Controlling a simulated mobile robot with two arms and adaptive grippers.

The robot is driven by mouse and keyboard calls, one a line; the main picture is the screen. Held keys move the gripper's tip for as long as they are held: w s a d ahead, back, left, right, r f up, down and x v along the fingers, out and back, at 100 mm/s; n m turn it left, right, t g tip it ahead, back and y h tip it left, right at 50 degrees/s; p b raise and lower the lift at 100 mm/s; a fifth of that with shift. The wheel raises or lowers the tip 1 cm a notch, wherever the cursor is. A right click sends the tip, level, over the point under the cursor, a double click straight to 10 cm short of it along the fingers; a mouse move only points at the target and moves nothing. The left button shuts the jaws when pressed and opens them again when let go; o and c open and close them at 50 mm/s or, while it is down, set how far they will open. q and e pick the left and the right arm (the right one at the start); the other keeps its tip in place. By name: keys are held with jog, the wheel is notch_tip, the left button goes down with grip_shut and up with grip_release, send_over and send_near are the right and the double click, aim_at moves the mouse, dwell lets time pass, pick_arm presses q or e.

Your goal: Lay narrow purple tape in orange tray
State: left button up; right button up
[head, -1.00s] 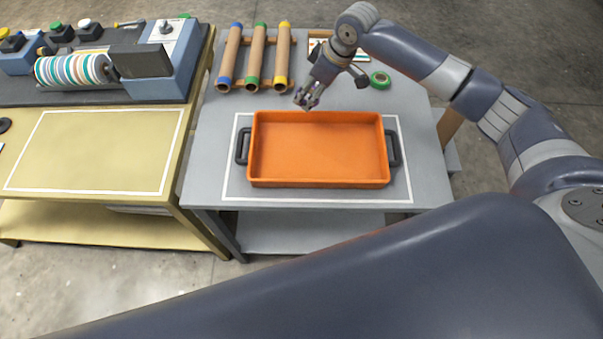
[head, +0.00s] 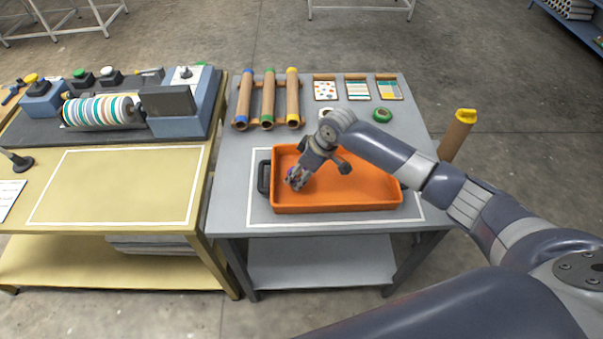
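The orange tray (head: 345,205) sits on the grey table, inside a white outline, with a dark handle at its left end. My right gripper (head: 294,183) reaches in from the right, pointing down over the left part of the tray. A small bit of purple (head: 290,173) shows between its fingers, and it appears shut on the narrow purple tape, mostly hidden by the fingers. I cannot tell whether the tape touches the tray floor. My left gripper is not in view.
A green tape roll (head: 382,115) and a partly hidden white roll (head: 326,113) lie behind the tray. Cardboard tubes (head: 268,100) rest at the back left, sample cards (head: 357,89) at the back right. A yellow table (head: 120,190) with a striped roller (head: 100,110) stands left.

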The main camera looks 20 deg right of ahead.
jog(key=shift+f, duration=0.85)
jog(key=o, duration=1)
jog(key=shift+c, duration=0.2)
jog(key=shift+r, duration=0.3)
jog(key=b+v, duration=0.1)
jog(key=v, duration=1.1)
jog(key=shift+f, duration=0.1)
